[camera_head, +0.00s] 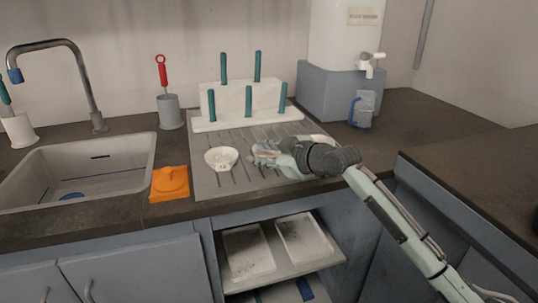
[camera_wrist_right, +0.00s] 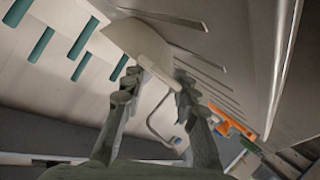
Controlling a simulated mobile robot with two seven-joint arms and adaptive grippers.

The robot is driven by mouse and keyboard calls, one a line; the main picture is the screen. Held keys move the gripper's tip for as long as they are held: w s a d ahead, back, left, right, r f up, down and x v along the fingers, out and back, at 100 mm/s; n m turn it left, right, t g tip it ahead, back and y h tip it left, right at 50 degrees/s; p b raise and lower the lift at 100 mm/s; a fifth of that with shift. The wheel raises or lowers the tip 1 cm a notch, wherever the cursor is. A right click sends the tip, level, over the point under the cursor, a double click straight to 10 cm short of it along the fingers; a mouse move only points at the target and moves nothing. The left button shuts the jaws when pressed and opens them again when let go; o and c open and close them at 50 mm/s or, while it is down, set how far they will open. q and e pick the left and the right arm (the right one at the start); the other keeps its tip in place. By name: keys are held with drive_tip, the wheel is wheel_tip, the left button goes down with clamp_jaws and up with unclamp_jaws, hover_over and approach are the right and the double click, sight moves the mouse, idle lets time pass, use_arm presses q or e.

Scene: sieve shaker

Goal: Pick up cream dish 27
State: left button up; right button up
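The cream dish (camera_head: 221,155) is a small round bowl with a dark mark on its side, upright on the grooved drainboard left of my right gripper. My right gripper (camera_head: 254,155) is low over the drainboard, with its fingers pointing left toward the dish. In the right wrist view the dish (camera_wrist_right: 140,42) lies just ahead of the fingertips, its edge reaching toward the gap between them. The fingers of the gripper (camera_wrist_right: 160,80) are spread apart, and they do not appear closed on the dish. The mark is too small to read. My left gripper is not in view.
The drainboard (camera_head: 205,184) holds a white rack (camera_head: 232,103) with teal pegs at the back. An orange object (camera_head: 170,183) sits left of the dish, beside the sink (camera_head: 110,170). A blue-handled jug (camera_head: 362,108) stands at the right. An open shelf with trays is below.

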clamp_jaws()
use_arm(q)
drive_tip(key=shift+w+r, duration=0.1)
use_arm(e)
drive_tip(key=shift+r, duration=0.1)
